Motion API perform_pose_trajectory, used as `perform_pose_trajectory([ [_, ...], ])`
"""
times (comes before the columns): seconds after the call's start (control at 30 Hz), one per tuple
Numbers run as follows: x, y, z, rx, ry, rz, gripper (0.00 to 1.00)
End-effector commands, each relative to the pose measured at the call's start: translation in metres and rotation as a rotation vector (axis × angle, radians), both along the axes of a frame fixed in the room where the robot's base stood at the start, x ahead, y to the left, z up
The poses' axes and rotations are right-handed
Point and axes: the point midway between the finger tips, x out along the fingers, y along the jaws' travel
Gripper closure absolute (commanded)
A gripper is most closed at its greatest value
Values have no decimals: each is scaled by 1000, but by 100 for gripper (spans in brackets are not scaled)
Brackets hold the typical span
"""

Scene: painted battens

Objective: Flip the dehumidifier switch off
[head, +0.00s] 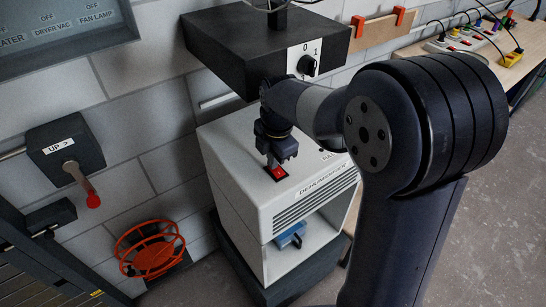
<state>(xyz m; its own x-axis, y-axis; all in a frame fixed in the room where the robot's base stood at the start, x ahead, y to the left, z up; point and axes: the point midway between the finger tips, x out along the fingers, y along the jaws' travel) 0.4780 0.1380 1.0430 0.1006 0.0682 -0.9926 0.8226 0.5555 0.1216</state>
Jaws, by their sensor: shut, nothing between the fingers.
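The dehumidifier (236,183) is a white box with a grille and the label "DEHUMIDIFIER" along its upper front edge. Its red rocker switch (279,172) sits in a dark frame on the top face. My gripper (272,163) points down right at the switch with its fingers shut and empty. The fingertips overlap the switch's edge in the picture; I cannot tell whether they touch it. My gripper hides part of the top face, and which way the rocker is tilted is too small to tell.
A black box (230,50) with a rotary knob (307,65) marked 0 and 1 hangs above and behind. A lever box (65,150) and an orange wheel (150,249) are at left. A bench (510,75) with power strips is at upper right. Floor is clear at right.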

Motion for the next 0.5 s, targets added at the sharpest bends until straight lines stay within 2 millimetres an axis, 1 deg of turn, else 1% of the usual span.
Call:
perform_pose_trajectory([
  [0.27, 0, 0, -1, 0, 0, 0, 100],
  [0.37, 2, 1, -9, -1, 1, 0, 100],
  [0.5, 2, 1, -6, -2, 2, 0, 100],
])
